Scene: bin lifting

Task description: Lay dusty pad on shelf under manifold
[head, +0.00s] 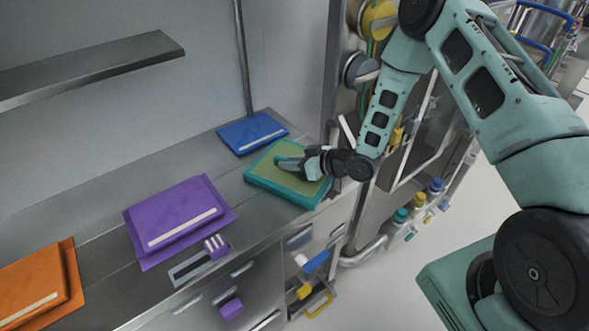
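A pad with an olive top and a teal edge (264,176) lies on the grey metal counter near its right end. Its top has a dull tone, and it may be the dusty pad; I cannot be sure. My gripper (287,163) reaches in from the right, low over this pad, with its teal fingers over the olive top. The picture is too small to show whether the fingers touch or grip anything. Round yellow (379,19) and grey (359,70) fittings on the upright panel may belong to the manifold. A bare metal shelf (90,68) juts from the wall at upper left.
A blue pad (251,132) lies behind the olive one. A purple pad (178,217) and an orange pad (36,283) lie farther left. Drawers (238,290) with coloured handles are below. Coloured bottles (418,200) stand low at right. Bare counter separates the pads.

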